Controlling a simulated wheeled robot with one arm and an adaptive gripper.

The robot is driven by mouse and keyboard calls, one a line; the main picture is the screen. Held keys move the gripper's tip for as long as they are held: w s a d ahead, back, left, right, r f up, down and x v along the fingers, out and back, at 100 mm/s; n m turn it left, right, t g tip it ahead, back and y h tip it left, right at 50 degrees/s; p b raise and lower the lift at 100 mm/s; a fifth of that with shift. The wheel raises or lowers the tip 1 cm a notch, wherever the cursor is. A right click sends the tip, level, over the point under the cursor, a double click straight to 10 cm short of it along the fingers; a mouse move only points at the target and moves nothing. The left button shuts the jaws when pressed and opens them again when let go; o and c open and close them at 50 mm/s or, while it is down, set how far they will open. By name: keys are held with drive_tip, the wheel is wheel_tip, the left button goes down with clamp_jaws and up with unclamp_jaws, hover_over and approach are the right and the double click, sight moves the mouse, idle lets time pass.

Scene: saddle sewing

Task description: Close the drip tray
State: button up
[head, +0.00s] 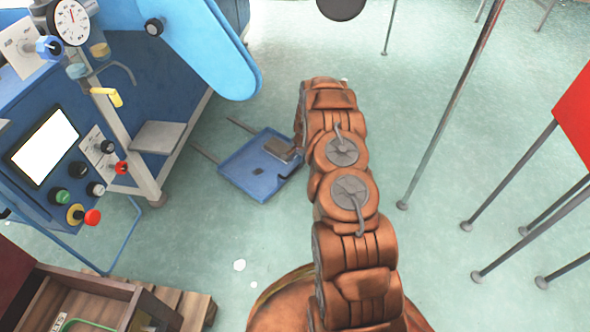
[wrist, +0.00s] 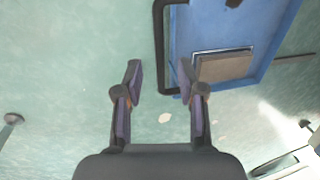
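The drip tray (head: 244,168) is a shallow blue tray standing out from the blue machine on two thin rails, low over the floor. It fills the upper right of the wrist view (wrist: 205,24). A grey-brown block or plate (wrist: 224,67) lies in it. A dark bar handle (wrist: 160,48) runs along its near side. My gripper (wrist: 160,76) is open and empty. In the wrist picture the handle's lower end appears between the two fingertips; I cannot tell whether they are at its depth or touch it.
The blue machine (head: 180,75) with its control panel stands at the left, with a grey step plate (head: 158,136) beside the tray. A wooden crate on a pallet (head: 85,300) is at the lower left. Thin metal legs (head: 440,125) stand at the right. The floor between is clear.

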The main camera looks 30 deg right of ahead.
sight(294, 170)
drive_tip(key=f, duration=0.2)
drive_tip(key=f+b, duration=0.1)
drive_tip(key=f, duration=0.1)
drive_tip(key=w+f+b, duration=0.1)
drive_tip(key=shift+a+f, duration=0.2)
drive_tip(key=shift+f, duration=0.2)
drive_tip(key=shift+c, duration=0.3)
clamp_jaws()
